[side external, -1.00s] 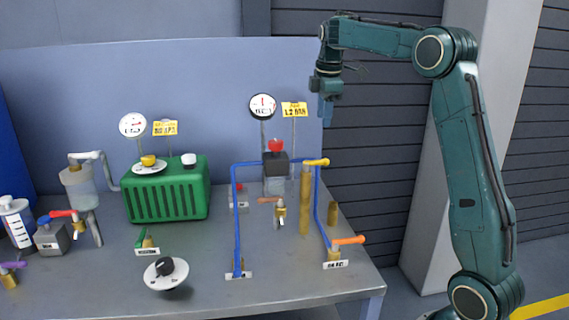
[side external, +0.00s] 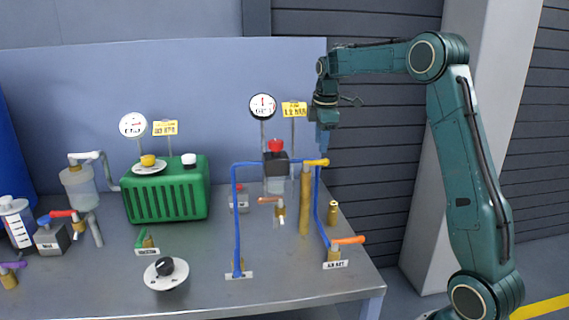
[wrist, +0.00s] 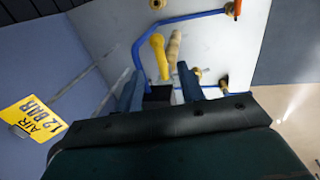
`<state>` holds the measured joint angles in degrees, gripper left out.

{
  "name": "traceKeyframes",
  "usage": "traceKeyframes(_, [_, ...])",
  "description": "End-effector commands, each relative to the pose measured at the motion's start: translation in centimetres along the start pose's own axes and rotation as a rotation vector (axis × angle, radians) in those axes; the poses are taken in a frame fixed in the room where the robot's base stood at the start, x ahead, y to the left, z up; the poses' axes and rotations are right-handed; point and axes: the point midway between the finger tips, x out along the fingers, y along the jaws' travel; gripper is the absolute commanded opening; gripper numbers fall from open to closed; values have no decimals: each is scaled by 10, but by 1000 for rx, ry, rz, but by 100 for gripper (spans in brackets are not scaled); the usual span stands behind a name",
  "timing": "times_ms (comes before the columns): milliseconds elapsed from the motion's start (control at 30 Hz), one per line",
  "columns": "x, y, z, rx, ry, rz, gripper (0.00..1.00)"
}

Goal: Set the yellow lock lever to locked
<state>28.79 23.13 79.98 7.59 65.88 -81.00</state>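The yellow lock lever (side external: 316,162) sits at the top of a tall brass post (side external: 305,205) and lies roughly level, by the right end of the blue pipe's top run. It also shows in the wrist view (wrist: 158,58), just beyond the gap between my fingertips. My gripper (side external: 323,151) points down just above the lever's right end. In the wrist view its two blue fingers (wrist: 159,78) are apart with nothing held between them. Whether a finger touches the lever cannot be told.
The blue pipe (side external: 236,215) frames the post. A dark block with a red knob (side external: 276,146) stands behind left. Gauges and a yellow 12 bar sign (side external: 294,109) rise behind. An orange lever (side external: 348,240) is at the front right. A green tank (side external: 168,190) is further left.

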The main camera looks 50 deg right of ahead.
Motion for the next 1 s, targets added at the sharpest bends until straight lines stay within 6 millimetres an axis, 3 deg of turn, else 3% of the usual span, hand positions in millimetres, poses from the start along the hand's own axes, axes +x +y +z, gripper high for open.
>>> traceKeyframes(200, [33, -1, 0, 0, -1, -4, 39])
traceKeyframes(400, [51, 0, 0, 0, 0, -2, 39])
traceKeyframes(833, [57, 0, 0, 0, 1, 0, 39])
traceKeyframes(1000, [57, 0, 0, 0, 0, -1, 5])
